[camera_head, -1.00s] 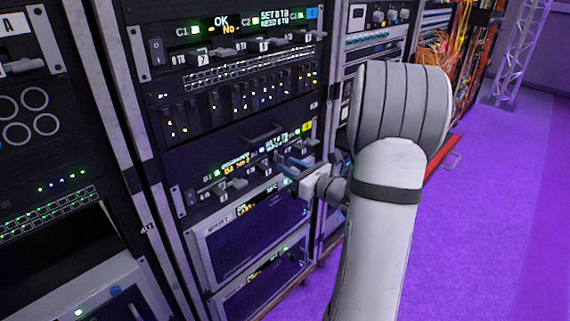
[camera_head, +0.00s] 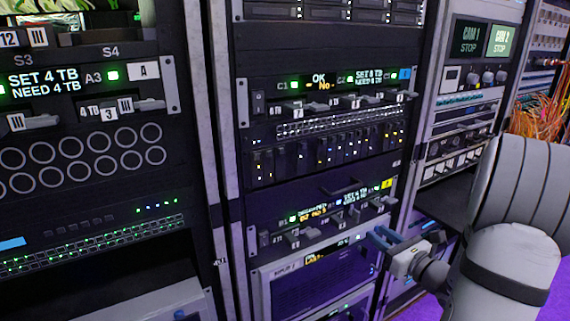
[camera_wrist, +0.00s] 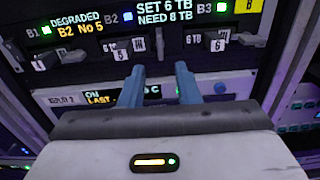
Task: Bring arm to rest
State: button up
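My gripper (camera_head: 388,240) is at the right of the head view, in front of the lower storage unit (camera_head: 268,240) of the middle rack. In the wrist view its two blue fingers (camera_wrist: 161,88) stand apart with nothing between them. They point at the panel under the unit's handles and look clear of it, though the exact gap cannot be told. The unit's display (camera_wrist: 76,24) reads "DEGRADED B2 No 5", and beside it "SET 6 TB NEED 8 TB". My arm fills the right edge of the head view.
Above is another unit (camera_head: 265,95) marked C, showing "OK". A left rack (camera_head: 90,75) holds a unit showing "SET 4 TB NEED 4 TB". Screens reading "STOP" (camera_head: 470,38) and orange cables (camera_head: 540,118) are at the right. Racks stand close in front; purple floor (camera_head: 400,300) shows at bottom right.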

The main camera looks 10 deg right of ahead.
jog(key=s+a+r+n+g+y+p, duration=0.3)
jog(key=s+a+r+n+g+p, duration=0.15)
jog(key=a+n, duration=0.4)
jog(key=s+a+r+n+g+y+p, duration=0.25)
jog(key=a+r+n+g+p, duration=0.3)
jog(key=a, duration=0.55)
jog(key=s+a+r+n+g+h+p, duration=0.4)
jog(key=s+n+g+h+p, duration=0.15)
jog(key=s+n, duration=0.25)
jog(key=s+d+r+n+h+p, duration=0.2)
jog(key=r+n+h+p, duration=0.1)
jog(key=r+n, duration=0.1)
jog(key=s+d+r+n+t+h+p, duration=0.1)
jog(key=d+r+n+h+p, duration=0.1)
jog(key=n, duration=0.4)
notch_tip(320, 180, up, 3)
jog(key=shift+s+d+f+h+p, duration=0.15)
jog(key=shift+s+d+h+p, duration=0.25)
jog(key=shift+h+p, duration=0.3)
